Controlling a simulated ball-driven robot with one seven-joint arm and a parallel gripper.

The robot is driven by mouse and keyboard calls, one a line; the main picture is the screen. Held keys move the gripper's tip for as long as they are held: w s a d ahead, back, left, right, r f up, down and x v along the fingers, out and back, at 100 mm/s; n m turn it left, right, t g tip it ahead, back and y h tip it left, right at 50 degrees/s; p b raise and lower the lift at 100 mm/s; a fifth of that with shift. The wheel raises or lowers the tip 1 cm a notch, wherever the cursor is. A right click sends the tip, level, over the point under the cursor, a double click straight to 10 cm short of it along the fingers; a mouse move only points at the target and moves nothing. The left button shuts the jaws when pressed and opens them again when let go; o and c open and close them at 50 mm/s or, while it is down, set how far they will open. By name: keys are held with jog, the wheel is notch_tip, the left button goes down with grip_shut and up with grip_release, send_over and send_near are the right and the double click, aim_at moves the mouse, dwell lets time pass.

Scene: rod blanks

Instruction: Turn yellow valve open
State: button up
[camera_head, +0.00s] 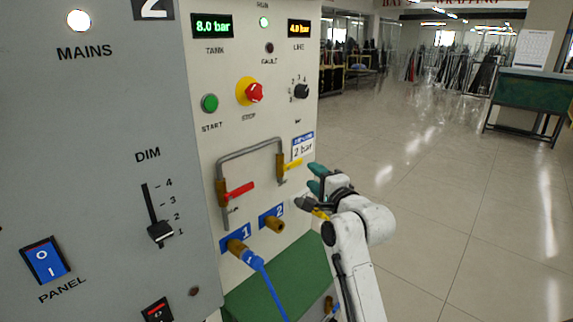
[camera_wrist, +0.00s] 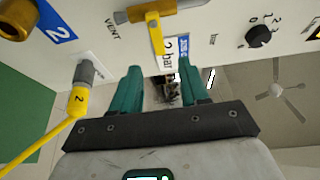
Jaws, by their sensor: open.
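The yellow valve handle (camera_head: 292,165) sits on a brass body at the right leg of the grey pipe on the panel. It points right, crosswise to the pipe leg. In the wrist view the yellow handle (camera_wrist: 156,36) also stands across its brass body (camera_wrist: 150,12), above my fingers. My gripper (camera_head: 314,178) is just right of and a little below the handle. In the wrist view its teal fingers (camera_wrist: 160,70) are apart with nothing between them. The handle's tip lies just beyond the gap, and I see no contact.
A red valve handle (camera_head: 240,190) is on the pipe's left leg. Brass ports 1 (camera_head: 236,246) and 2 (camera_head: 275,223) are below; a blue hose (camera_head: 262,272) joins port 1. Open floor (camera_head: 430,200) lies right.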

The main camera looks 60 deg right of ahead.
aim_at(298, 164)
jog(key=p+x, duration=0.1)
jog(key=x, duration=0.9)
jog(key=shift+f, duration=0.1)
jog(key=shift+c, duration=0.4)
grip_shut()
